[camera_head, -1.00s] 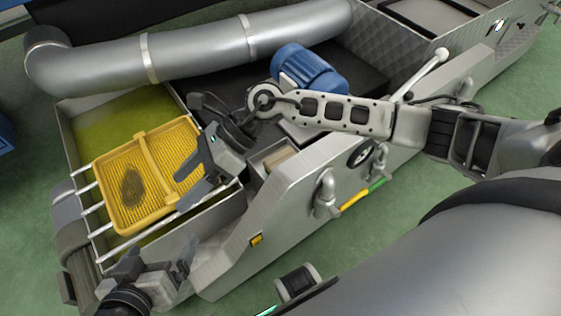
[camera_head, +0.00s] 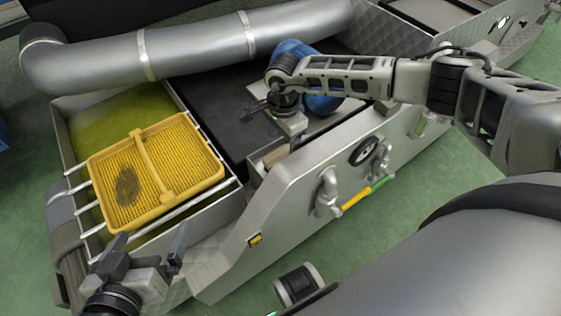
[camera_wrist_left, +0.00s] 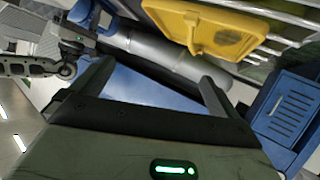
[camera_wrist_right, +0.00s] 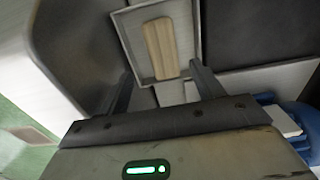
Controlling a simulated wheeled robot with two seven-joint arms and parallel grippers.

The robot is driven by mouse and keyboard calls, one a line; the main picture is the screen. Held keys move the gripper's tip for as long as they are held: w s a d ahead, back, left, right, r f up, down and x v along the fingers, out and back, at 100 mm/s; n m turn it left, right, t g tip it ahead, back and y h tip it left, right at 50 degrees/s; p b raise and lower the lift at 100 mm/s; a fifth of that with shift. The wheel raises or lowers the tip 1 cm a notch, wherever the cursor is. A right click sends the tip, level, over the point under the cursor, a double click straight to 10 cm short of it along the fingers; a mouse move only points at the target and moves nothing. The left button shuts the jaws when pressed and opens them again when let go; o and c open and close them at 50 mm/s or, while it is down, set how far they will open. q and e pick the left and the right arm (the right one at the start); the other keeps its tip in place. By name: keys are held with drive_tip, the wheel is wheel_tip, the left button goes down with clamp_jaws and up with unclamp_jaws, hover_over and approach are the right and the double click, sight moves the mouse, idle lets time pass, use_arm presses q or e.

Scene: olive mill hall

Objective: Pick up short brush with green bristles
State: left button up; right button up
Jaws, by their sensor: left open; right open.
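A pale wooden block (camera_wrist_right: 160,48) lies in a small grey open box (camera_wrist_right: 127,40) in the right wrist view. It may be the back of the brush; no green bristles show. In the head view the box (camera_head: 256,172) sits in the machine, partly covered by my right gripper (camera_head: 285,132). The right gripper is open and empty, pointing down at the box, its fingers (camera_wrist_right: 162,82) on either side of the box's near end. My left gripper (camera_head: 149,246) is open and empty at the lower left, in front of the yellow basket.
A yellow mesh basket (camera_head: 184,154) rests on rails over a green-yellow tank (camera_head: 105,115). The steel side panel (camera_head: 300,205) with pipe fittings (camera_head: 328,190) stands in front. A blue motor (camera_head: 322,102) is beside my right arm. A large pipe (camera_head: 195,48) runs behind.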

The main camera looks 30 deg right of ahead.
sight(281, 155)
drive_tip(key=f, duration=0.1)
drive_tip(key=f+b, duration=0.1)
drive_tip(key=f, duration=0.1)
drive_tip(key=f+b, duration=0.1)
drive_tip(key=f, duration=0.1)
drive_tip(key=shift+w+a, duration=0.25)
drive_tip(key=shift+a, duration=0.05)
drive_tip(key=shift+f, duration=0.35)
use_arm(q)
drive_tip(key=shift+s+d+r+t+h, duration=0.2)
drive_tip(key=shift+r+t, duration=0.1)
drive_tip(key=shift+r, duration=0.1)
drive_tip(key=shift+s+d+r+t+h, duration=0.1)
drive_tip(key=shift+d+r+t+h, duration=0.1)
drive_tip(key=shift+r+t, duration=0.15)
use_arm(e)
drive_tip(key=shift+f, duration=0.1)
drive_tip(key=c, duration=1.1)
use_arm(q)
drive_tip(key=shift+f, duration=0.1)
